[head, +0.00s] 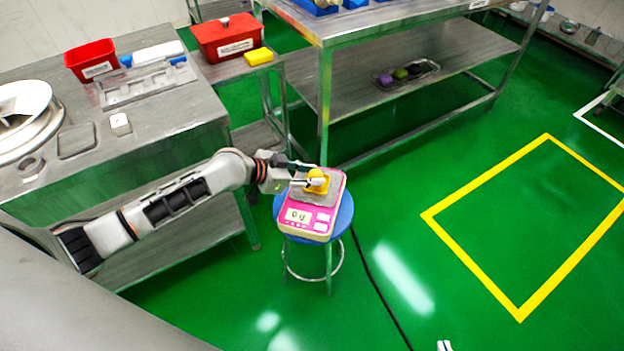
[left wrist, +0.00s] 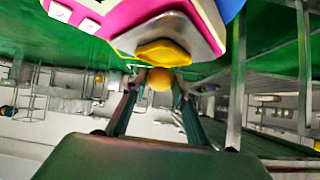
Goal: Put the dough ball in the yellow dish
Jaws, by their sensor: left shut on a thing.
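A pink scale (head: 308,216) with a grey metal plate stands on a round blue stool (head: 343,212). The yellow dish (head: 319,189) sits on the plate and also shows in the left wrist view (left wrist: 163,53). My left gripper (head: 316,181) is at the dish. Its fingers are shut on the orange-yellow dough ball (left wrist: 160,79), which shows between the fingertips in the left wrist view. The ball is close to the dish; whether they touch I cannot tell. Only the tip of my right gripper (head: 444,346) shows at the bottom edge of the head view, far from the scale.
A steel table (head: 190,110) at left holds a red bin (head: 90,60) and trays. A red box (head: 225,38) and a yellow block (head: 259,57) are on a stand behind the stool. A steel shelf table (head: 400,20) stands at the back. Green floor is free at right.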

